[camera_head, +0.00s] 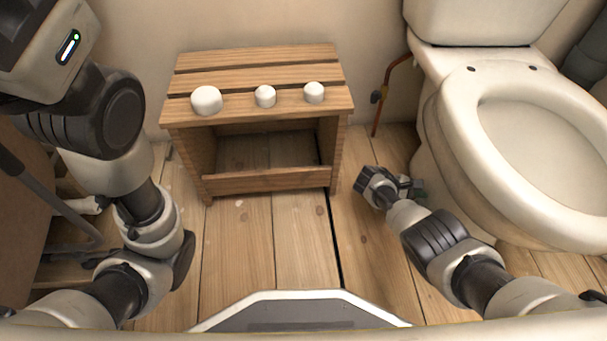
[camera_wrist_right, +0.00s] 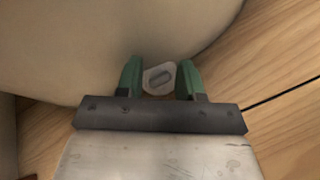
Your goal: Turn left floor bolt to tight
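The floor bolt (camera_wrist_right: 159,78) is a small pale, rounded head with a slot-like mark, close to the toilet's base in the right wrist view. My right gripper (camera_wrist_right: 158,76) has its two green fingers apart, one on each side of the bolt. I cannot tell whether either finger touches it. In the head view my right gripper (camera_head: 412,187) is low beside the toilet's left side, and the bolt is hidden there. The toilet (camera_head: 470,155) is cream white and stands at the right. My left arm shows at the left, but its gripper does not show.
A wooden stool-like shelf (camera_head: 258,80) stands against the back wall with three white caps (camera_head: 265,96) on top. A copper pipe (camera_head: 389,95) runs down the wall between shelf and toilet. The plank floor (camera_head: 270,240) in front of the shelf is clear.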

